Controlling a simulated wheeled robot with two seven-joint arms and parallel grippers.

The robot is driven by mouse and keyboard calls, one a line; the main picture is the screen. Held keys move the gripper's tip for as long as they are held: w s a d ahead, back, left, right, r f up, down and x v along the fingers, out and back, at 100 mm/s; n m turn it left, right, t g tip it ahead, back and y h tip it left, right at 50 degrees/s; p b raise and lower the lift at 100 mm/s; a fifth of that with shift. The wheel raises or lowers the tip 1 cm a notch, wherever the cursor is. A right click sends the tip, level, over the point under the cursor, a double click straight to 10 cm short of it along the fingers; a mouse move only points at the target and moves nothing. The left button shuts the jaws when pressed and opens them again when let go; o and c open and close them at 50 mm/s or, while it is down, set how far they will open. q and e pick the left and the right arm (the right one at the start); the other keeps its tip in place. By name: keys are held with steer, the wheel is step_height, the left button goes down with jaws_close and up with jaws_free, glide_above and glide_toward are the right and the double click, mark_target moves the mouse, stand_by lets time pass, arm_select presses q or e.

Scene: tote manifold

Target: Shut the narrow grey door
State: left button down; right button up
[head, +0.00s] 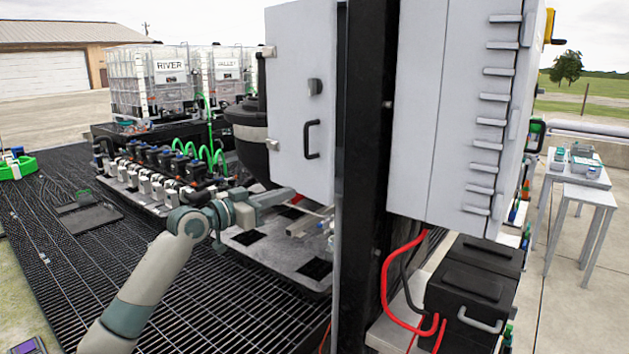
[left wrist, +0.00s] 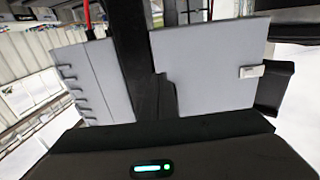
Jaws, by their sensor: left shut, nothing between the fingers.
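The narrow grey door (head: 300,90) is an upright panel with a black bar handle (head: 312,139) and a dark round knob above it. It stands left of a black post (head: 370,150); how far it is open is hard to tell. A grey panel that looks like the same door (left wrist: 205,70) shows in the left wrist view, with a pale fitting at its right edge. My left gripper (head: 285,194) is shut and empty, just below the door's lower left part; contact cannot be made out. My right gripper is not in view.
A grey cabinet with louvres (head: 470,100) hangs right of the post, with red cables and a black box (head: 475,290) below. A valve manifold (head: 165,170) and labelled liquid totes (head: 155,80) stand at left. Open grating (head: 60,260) lies in front.

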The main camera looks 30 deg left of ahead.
arm_select(q)
steer(key=p, duration=0.5)
glide_toward(325, 183)
steer(key=x, duration=0.2)
steer(key=r+x, duration=0.1)
steer(key=x, duration=0.1)
steer(key=shift+w, duration=0.3)
steer(key=shift+w+d+f+p, duration=0.1)
steer(key=shift+w+f+p, duration=0.05)
steer(key=shift+w, duration=0.3)
steer(key=shift+w+d+f+p, duration=0.1)
steer(key=shift+w+p, duration=0.05)
steer(key=shift+w, duration=0.3)
steer(key=shift+w, duration=0.1)
steer(key=shift+w+d+f+b, duration=0.2)
steer(key=shift+w+b, duration=0.35)
steer(key=shift+b, duration=0.2)
steer(key=b+x, duration=0.2)
steer(key=x, duration=0.1)
steer(key=shift+w+d+r+b, duration=0.1)
steer(key=shift+w+b, duration=0.2)
steer(key=shift+b, duration=0.15)
steer(key=shift+s+r, duration=0.1)
steer(key=shift+r, duration=0.25)
